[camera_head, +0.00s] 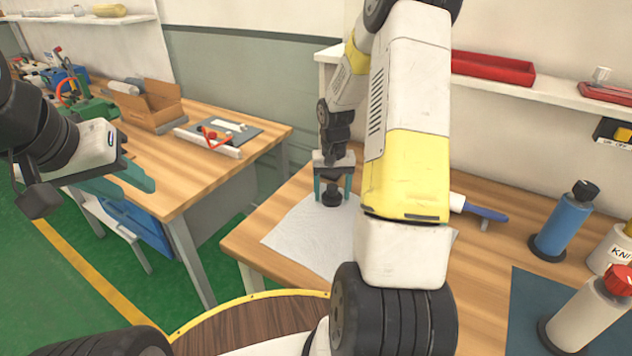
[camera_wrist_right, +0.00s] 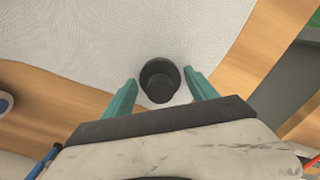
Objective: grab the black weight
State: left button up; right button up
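The black weight (camera_head: 332,196) is a small dark knobbed cylinder standing on a white textured sheet (camera_head: 300,236) on the right-hand table. My right gripper (camera_head: 333,190) points down over it with its teal fingers apart, one on each side of the weight. In the right wrist view the weight (camera_wrist_right: 160,80) sits between and slightly beyond the open fingertips (camera_wrist_right: 160,88), with a gap visible on both sides. My left gripper (camera_head: 140,178) is at the far left, empty, away from the weight; its teal fingers appear apart.
A blue bottle (camera_head: 564,226) and a white bottle with a red cap (camera_head: 588,310) stand at the right. A blue-handled tool (camera_head: 484,211) lies behind my right arm. The left table (camera_head: 190,190) holds a cardboard box (camera_head: 150,105) and tools. A gap separates the tables.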

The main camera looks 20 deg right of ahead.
grip_shut()
jog(key=shift+r, duration=0.1)
